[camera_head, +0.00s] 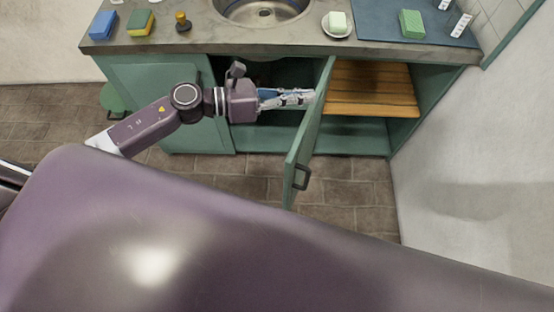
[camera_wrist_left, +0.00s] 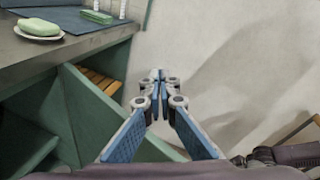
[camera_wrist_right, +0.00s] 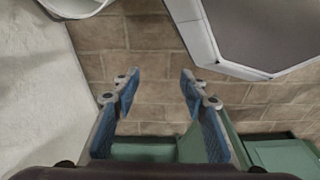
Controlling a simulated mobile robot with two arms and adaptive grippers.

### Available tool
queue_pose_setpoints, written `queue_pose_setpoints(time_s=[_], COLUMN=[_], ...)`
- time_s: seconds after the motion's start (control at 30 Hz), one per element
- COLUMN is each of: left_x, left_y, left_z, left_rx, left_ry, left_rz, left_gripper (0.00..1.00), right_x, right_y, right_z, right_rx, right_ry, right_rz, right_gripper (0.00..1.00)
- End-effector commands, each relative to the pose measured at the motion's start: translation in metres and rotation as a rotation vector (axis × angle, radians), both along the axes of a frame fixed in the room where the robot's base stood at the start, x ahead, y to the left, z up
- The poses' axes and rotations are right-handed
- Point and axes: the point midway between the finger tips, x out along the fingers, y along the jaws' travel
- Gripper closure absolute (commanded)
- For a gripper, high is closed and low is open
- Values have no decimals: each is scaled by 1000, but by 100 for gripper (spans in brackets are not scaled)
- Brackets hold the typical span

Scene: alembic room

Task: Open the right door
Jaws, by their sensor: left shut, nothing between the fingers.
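The green right door (camera_head: 308,135) stands swung out from the cabinet in the head view, with a dark handle (camera_head: 302,177) near its free end. A green panel, apparently this door (camera_wrist_left: 95,115), also shows left of the fingers in the left wrist view. My left gripper (camera_head: 308,97) is shut and empty at the left side of the door; I cannot tell if it touches. Its blue fingers (camera_wrist_left: 158,78) meet at their tips. My right gripper (camera_wrist_right: 160,78) is open, with its fingers wide apart over the brick floor, and is not visible in the head view.
The cabinet's right compartment is open and holds a wooden slatted shelf (camera_head: 370,88). A closed green door (camera_head: 165,85) is at the left. The counter (camera_head: 270,39) carries a sink, sponges and a soap dish. A white wall (camera_head: 465,150) bounds the right side.

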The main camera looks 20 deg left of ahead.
Motion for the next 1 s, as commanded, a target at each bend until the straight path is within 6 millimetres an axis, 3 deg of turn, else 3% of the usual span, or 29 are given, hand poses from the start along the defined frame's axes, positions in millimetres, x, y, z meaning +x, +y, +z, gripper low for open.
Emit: queue_pose_setpoints(time_s=[0.2, 0.4, 0.5, 0.67, 1.0], left_x=[-46, -77, -84, -88, -92], left_y=[61, 125, 140, 137, 87], left_z=[-72, -106, -112, -119, -164], left_rx=[438, 651, 689, 696, 690], left_ry=[-149, -169, -166, -164, -164], left_rz=[-395, -636, -687, -706, -703], left_gripper=[100, 100, 100, 100, 100], right_x=[-57, -90, -97, -98, -99], right_y=[-11, -17, -19, -19, -19], right_z=[-40, -56, -58, -54, -32], right_rx=[-6, -9, -9, -9, -10], right_ry=[36, 50, 54, 54, 54], right_rz=[7, 11, 12, 13, 12], right_gripper=[60, 60, 60, 60, 60])
